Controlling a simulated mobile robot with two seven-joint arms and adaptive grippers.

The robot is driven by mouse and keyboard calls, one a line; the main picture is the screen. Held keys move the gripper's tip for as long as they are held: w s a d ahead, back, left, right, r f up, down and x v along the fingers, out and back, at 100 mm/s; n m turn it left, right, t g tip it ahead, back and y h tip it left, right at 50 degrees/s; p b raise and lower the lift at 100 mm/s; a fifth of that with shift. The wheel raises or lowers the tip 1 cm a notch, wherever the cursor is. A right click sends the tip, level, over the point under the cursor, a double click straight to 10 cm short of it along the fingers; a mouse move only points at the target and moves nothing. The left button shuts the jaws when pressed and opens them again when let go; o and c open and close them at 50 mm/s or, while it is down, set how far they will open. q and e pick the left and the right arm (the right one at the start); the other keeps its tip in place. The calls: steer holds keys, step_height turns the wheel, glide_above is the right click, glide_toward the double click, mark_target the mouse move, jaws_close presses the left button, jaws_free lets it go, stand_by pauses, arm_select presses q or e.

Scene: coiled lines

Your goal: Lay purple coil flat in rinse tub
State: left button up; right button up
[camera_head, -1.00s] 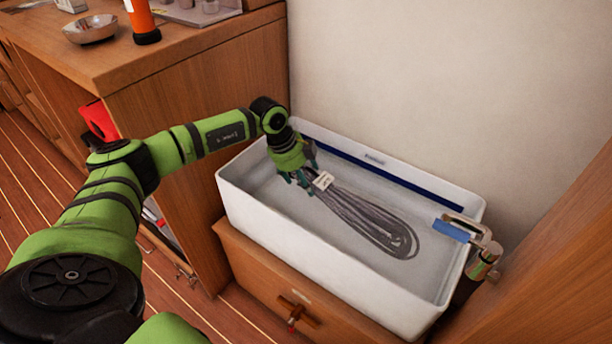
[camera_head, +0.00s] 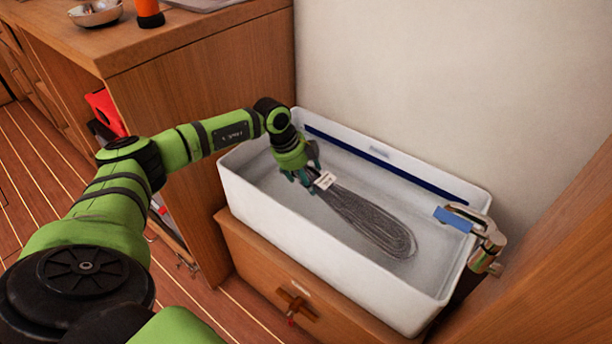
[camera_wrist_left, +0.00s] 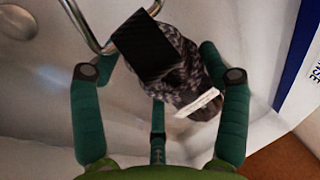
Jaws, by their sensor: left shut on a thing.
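The coil (camera_head: 372,222) looks dark grey rather than clearly purple, a long looped bundle with a white tag (camera_head: 325,180) near its gripped end. It stretches to the right inside the white rinse tub (camera_head: 262,212), low over the floor; I cannot tell whether all of it touches. My left gripper (camera_head: 304,177) is shut on the coil's left end inside the tub. In the left wrist view the coil (camera_wrist_left: 188,75), with a black band, sits between the gripper's fingers (camera_wrist_left: 158,90). My right gripper is not in view.
A metal tap (camera_head: 487,240) with a blue piece (camera_head: 453,219) overhangs the tub's right end. A wooden cabinet (camera_head: 200,100) stands left of the tub, with a metal bowl (camera_head: 95,12) and an orange-black object (camera_head: 149,12) on top. A wall rises behind.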

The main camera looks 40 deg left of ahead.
arm_select(q)
steer(key=o, duration=1.7)
steer(key=shift+r, duration=0.1)
steer(key=v, duration=1.2)
